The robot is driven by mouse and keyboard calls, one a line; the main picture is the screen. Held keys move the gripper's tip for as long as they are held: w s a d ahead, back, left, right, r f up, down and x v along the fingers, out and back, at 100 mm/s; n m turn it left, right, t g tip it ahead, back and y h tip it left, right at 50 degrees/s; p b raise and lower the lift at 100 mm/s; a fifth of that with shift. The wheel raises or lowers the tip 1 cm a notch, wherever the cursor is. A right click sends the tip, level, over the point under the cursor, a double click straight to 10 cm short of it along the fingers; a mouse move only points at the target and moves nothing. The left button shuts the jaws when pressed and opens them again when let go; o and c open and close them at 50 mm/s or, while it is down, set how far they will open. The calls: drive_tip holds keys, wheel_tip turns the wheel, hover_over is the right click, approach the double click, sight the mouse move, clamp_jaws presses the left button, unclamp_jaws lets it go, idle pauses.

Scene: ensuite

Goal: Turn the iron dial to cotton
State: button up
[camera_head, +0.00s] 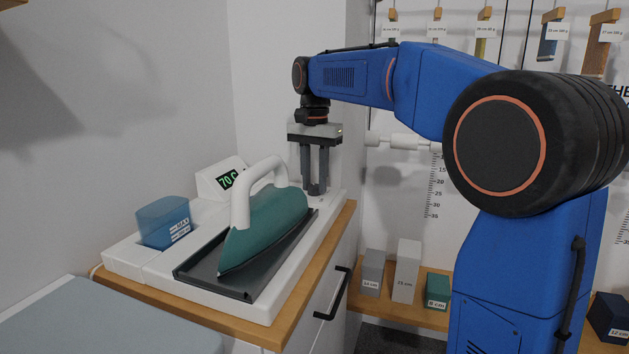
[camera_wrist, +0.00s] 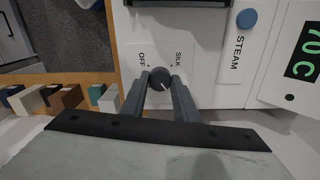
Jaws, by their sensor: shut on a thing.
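The iron (camera_head: 268,225), teal with a white handle, rests on a dark tray on a white station (camera_head: 215,292). My gripper (camera_head: 316,188) points down at the station's far right end, behind the iron. In the wrist view, a dark round dial (camera_wrist: 160,77) sits between my fingertips, and they are shut on it. A short pale mark on the dial points to the lower right in the picture. The labels OFF (camera_wrist: 142,60) and SILK (camera_wrist: 178,60) show beside it. The cotton label is not visible; my fingers cover part of the panel.
A display (camera_head: 228,180) reads 70 C. A blue STEAM button (camera_wrist: 247,18) lies right of the dial in the wrist view. A blue water tank (camera_head: 164,222) stands at left. Several blocks, including a white one (camera_head: 407,270), stand on a wooden shelf at right.

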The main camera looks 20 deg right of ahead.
sight(315, 185)
drive_tip(key=m, duration=0.4)
drive_tip(key=shift+m, duration=0.3)
drive_tip(key=m, duration=0.3)
drive_tip(key=shift+m, duration=0.3)
drive_tip(key=m, duration=0.4)
drive_tip(key=shift+m, duration=1.9)
drive_tip(key=o, duration=1.1)
drive_tip(key=shift+c, duration=0.2)
wheel_tip(315, 185, up, 18)
drive_tip(key=shift+f, duration=0.25)
